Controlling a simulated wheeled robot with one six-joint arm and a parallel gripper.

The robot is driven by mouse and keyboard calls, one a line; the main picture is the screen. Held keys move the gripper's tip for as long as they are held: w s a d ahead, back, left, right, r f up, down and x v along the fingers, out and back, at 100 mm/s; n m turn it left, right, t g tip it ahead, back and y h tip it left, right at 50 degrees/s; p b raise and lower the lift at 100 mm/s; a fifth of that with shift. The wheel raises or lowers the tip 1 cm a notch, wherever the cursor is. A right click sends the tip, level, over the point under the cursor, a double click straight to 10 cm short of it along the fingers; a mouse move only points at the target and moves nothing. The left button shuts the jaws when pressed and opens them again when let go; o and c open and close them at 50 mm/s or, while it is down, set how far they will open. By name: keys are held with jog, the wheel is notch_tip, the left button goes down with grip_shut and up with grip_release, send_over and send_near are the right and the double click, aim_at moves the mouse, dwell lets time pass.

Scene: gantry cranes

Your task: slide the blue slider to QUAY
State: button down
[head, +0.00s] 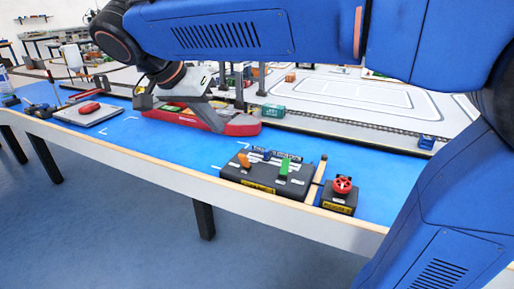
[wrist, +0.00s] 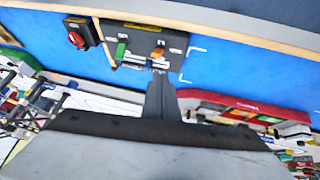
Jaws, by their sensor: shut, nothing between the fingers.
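The dark control box (head: 262,183) lies on the blue table top near its front edge. It carries an orange slider (head: 245,160), a blue slider (head: 267,155) and a green slider (head: 284,168). The words at the slots are too small to read. My gripper (head: 218,124) is shut and empty, left of and behind the box, in front of the red ship. In the wrist view the shut fingers (wrist: 158,76) point toward the box (wrist: 172,45), where the orange slider (wrist: 157,53) and green slider (wrist: 121,51) show. The blue slider is hard to make out there.
A red ship model (head: 240,127) stands behind and left of the box. A red knob box (head: 340,195) stands to its right. A red object on a grey pad (head: 88,112) lies far left. The blue top between pad and box is clear.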

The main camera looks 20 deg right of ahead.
aim_at(267, 155)
jog(key=w+d+f+g+h, duration=0.1)
jog(key=w+d+f+g, duration=0.15)
jog(key=w, duration=0.35)
jog(key=w+d+f+g, duration=0.2)
jog(key=w+f, duration=0.1)
jog(key=w, duration=0.2)
jog(key=shift+m+t, duration=0.25)
jog(key=shift+m, duration=0.15)
jog(key=x, duration=0.9)
jog(key=shift+d+f, duration=0.15)
jog(key=shift+f, duration=0.1)
jog(key=shift+s+d+f, duration=0.1)
jog(key=shift+s+d, duration=0.9)
jog(key=shift+d, duration=0.1)
jog(key=shift+s+d, duration=0.35)
